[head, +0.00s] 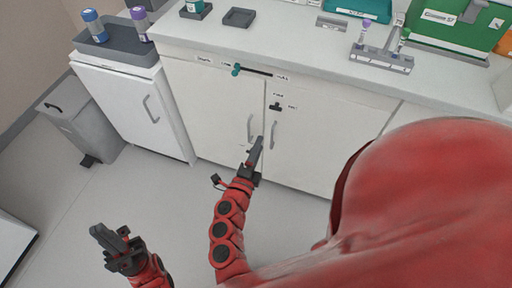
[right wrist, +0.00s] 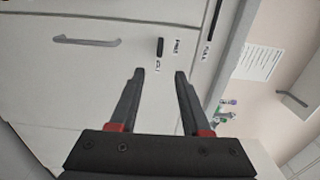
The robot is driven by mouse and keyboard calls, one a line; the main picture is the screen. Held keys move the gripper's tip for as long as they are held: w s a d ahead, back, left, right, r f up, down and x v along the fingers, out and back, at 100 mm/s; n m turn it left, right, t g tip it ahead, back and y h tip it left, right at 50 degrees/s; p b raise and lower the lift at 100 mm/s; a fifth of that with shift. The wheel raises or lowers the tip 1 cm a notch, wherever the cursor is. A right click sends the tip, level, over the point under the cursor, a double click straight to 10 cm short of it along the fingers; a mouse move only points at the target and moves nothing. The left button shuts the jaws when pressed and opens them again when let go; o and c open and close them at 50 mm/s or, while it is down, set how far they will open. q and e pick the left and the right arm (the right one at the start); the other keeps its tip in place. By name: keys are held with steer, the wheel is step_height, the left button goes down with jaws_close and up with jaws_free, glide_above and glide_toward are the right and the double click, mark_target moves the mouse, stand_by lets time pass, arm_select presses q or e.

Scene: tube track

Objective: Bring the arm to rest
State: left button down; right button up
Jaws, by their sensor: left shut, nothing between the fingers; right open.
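My left gripper (head: 101,233) is at the lower left of the head view, shut and empty above the floor. My right gripper (head: 257,147) is at the middle of the head view, in front of the white cabinet doors (head: 215,110). In the right wrist view the two fingers of the right gripper (right wrist: 159,76) stand apart with nothing between them. Behind them is the cabinet front with a grey handle (right wrist: 87,41) and a dark knob (right wrist: 160,47). I cannot tell how far the fingertips are from the doors.
The counter (head: 290,50) carries a grey tube rack (head: 382,60), a green box (head: 445,30) and an empty dark tray (head: 239,17). A white fridge (head: 130,105) with a dark tray of tubes on top stands left, beside a grey bin (head: 80,125). The floor (head: 70,210) is clear.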

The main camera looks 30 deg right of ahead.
steer(key=shift+v, duration=0.9)
steer(key=shift+r, duration=0.1)
